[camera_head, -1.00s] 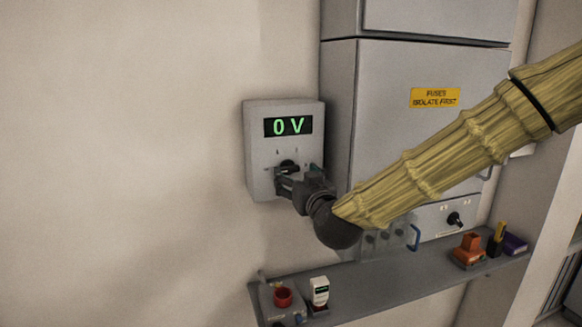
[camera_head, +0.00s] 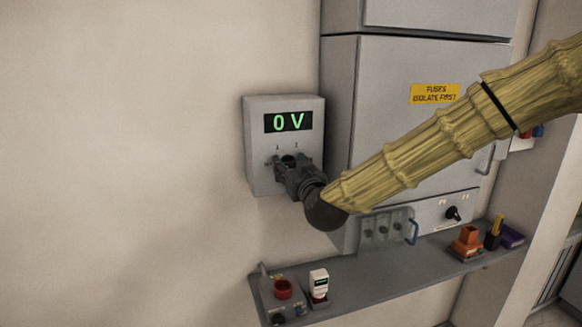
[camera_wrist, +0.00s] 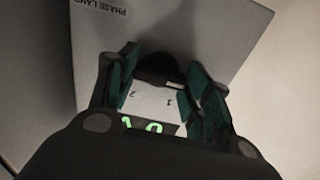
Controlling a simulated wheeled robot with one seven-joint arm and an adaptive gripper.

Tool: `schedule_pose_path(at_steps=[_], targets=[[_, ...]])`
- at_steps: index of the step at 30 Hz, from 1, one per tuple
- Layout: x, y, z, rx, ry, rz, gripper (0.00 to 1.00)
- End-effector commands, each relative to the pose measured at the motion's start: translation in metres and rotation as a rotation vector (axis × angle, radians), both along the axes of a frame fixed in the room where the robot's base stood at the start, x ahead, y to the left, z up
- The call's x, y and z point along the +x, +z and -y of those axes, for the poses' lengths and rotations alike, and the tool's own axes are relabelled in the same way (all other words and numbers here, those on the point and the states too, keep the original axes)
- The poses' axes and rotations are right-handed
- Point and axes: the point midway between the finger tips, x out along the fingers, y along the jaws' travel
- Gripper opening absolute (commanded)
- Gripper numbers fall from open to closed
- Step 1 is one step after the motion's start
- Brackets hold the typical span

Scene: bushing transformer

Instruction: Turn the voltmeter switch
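The voltmeter (camera_head: 258,130) is a grey box on the wall with a green display reading 0 V. Its dark rotary switch (camera_wrist: 158,68) shows in the wrist view, with small markings on the panel beside it. In the head view the switch is mostly hidden by my gripper (camera_head: 288,163). My gripper is at the lower front of the voltmeter. In the wrist view its two green-padded fingers (camera_wrist: 162,80) are spread, one on each side of the switch. I cannot tell whether the pads touch it.
A grey cabinet (camera_head: 395,130) with a yellow fuse label (camera_head: 435,93) stands right of the voltmeter. A shelf (camera_head: 375,285) below carries a red-topped device (camera_head: 283,290), a white meter (camera_head: 319,284) and an orange item (camera_head: 467,240). The wall left is clear.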

Motion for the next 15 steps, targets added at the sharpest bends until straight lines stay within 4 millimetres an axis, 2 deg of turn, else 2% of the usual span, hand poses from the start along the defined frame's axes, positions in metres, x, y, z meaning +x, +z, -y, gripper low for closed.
schedule_pose_path(at_steps=[1, 2, 15], targets=[[-0.0001, 0.0001, 0.0001, 0.000, 0.000, 0.000, 0.31], [-0.0001, 0.0001, 0.0001, 0.000, 0.000, 0.000, 0.26], [0.0000, -0.0025, 0.0006, 0.070, -0.001, -0.021, 0.26]])
